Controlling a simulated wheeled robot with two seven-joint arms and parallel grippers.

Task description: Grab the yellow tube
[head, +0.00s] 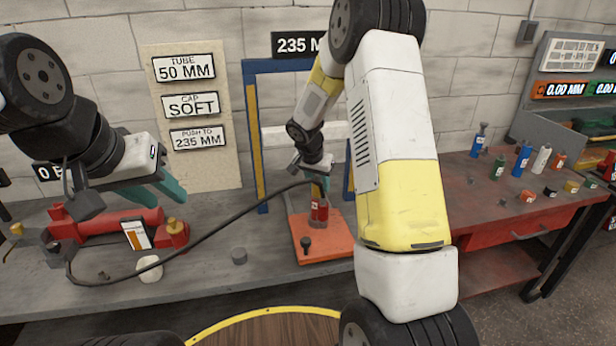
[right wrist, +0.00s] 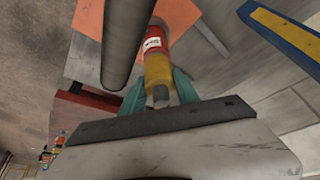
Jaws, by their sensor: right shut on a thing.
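In the right wrist view a yellow tube section (right wrist: 158,72) with a grey tip sits between the teal fingers of my right gripper (right wrist: 160,92), which is shut on it. A red section (right wrist: 153,42) with a white label adjoins it on the side away from the gripper. In the head view my right gripper (head: 319,178) points down over the red section (head: 319,210), which is upright above an orange plate (head: 328,245). The fingers hide most of the yellow there. My left gripper (head: 168,190) is open and empty above the grey bench.
A red cylinder device (head: 108,222) with a gauge and a black hose (head: 210,237) lies at the left. A red bench (head: 490,205) at the right bears several small tubes and caps.

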